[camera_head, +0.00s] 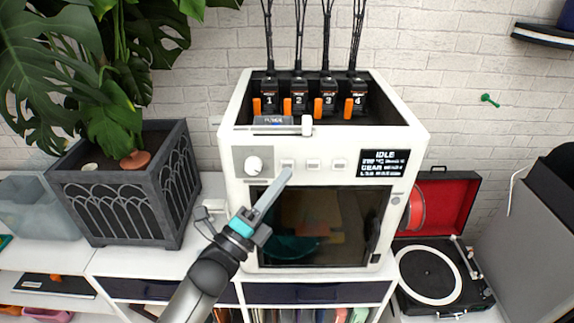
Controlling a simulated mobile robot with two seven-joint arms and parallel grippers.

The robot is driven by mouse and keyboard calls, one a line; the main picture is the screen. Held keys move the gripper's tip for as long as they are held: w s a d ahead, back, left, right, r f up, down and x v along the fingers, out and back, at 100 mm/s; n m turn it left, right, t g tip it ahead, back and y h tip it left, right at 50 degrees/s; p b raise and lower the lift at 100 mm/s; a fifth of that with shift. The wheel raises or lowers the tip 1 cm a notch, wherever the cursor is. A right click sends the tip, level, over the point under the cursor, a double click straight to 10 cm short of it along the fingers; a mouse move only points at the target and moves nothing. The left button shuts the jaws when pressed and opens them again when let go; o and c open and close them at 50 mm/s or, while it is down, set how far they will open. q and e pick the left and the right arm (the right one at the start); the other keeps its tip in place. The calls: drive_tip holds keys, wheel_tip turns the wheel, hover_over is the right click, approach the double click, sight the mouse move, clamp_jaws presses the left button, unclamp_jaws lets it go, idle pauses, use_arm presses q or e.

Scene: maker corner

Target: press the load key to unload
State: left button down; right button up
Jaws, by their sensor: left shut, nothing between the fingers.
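The white printer (408,130) stands on a white cabinet, with a knob (253,165) and a row of small pale keys on its front panel. The left key (287,163), middle key (313,164) and right key (338,164) have labels too small to read, so I cannot tell which is the load key. The display (384,163) reads IDLE on top. My left gripper (288,171) is shut and empty, its tip at the lower edge of the left key. I cannot tell whether it touches. My right gripper is not in view.
Numbered feeder units with orange levers (318,107) sit in the printer's open top. The dark glass door (320,225) is closed. A plant in a grey planter (125,185) stands left. A red-lidded record player (430,272) stands right.

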use_arm(q)
drive_tip(key=shift+w, duration=0.1)
drive_tip(key=shift+w+b, duration=0.3)
drive_tip(key=shift+w, duration=0.05)
drive_tip(key=shift+w, duration=0.35)
idle(0.6)
drive_tip(key=shift+s, duration=0.8)
drive_tip(key=shift+s, duration=0.1)
drive_tip(key=s+p, duration=0.2)
drive_tip(key=s, duration=0.2)
drive_tip(key=shift+s, duration=0.4)
